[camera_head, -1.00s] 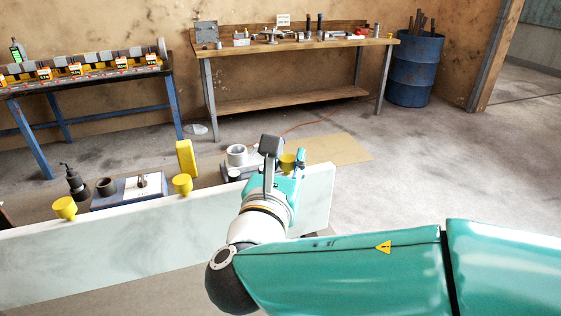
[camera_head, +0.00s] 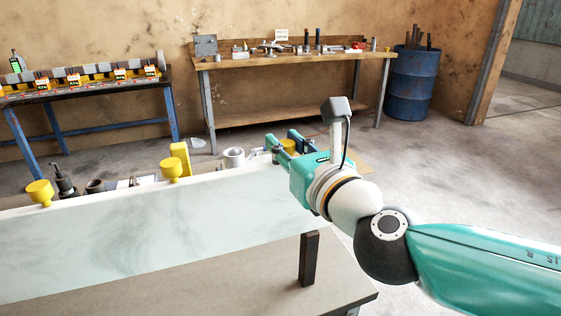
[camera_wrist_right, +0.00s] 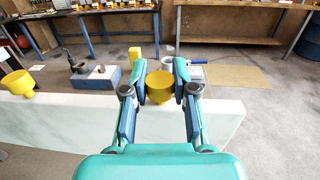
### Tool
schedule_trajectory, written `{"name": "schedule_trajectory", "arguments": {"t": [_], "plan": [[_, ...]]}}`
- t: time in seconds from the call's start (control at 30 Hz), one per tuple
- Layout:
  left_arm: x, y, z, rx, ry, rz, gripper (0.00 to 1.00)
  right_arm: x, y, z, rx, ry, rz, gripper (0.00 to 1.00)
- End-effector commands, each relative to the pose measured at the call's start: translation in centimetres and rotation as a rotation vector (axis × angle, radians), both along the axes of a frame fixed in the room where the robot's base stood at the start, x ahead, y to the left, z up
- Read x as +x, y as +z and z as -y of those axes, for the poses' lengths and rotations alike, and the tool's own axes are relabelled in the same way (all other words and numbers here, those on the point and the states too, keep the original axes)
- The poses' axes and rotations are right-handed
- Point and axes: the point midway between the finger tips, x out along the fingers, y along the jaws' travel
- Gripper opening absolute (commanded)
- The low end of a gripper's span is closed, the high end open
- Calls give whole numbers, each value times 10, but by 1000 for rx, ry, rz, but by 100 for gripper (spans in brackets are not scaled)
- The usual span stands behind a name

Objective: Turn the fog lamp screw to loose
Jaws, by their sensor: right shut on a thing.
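Three yellow knob-like screws stand on the top edge of a pale marbled panel (camera_head: 150,235): a left one (camera_head: 40,192), a middle one (camera_head: 172,170) and a right one (camera_head: 288,147). I cannot read which is marked fog lamp. My right gripper (camera_head: 283,141) is shut on the right yellow screw, with a finger on each side. In the right wrist view, this screw's round yellow head (camera_wrist_right: 160,88) sits between the two fingers and looks upright. The fingers partly hide it in the head view. My left gripper is not in view.
A workbench (camera_head: 290,60) and a blue barrel (camera_head: 412,80) stand farther back.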

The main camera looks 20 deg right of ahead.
Motion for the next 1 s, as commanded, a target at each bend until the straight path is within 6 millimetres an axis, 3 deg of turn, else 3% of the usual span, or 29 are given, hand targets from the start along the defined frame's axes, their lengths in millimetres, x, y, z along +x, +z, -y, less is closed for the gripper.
{"name": "schedule_trajectory", "arguments": {"t": [0.2,0.67,0.7,0.8,0.83,1.0], "plan": [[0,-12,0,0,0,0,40,1,1,2,2,55,6,0],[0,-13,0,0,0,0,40,1,3,1,2,70,5,0],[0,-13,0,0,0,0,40,1,3,1,2,70,5,32],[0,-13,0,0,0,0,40,1,2,0,2,71,4,48],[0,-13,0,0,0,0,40,1,2,0,2,71,3,53],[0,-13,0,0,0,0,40,1,1,0,2,73,1,53]]}}
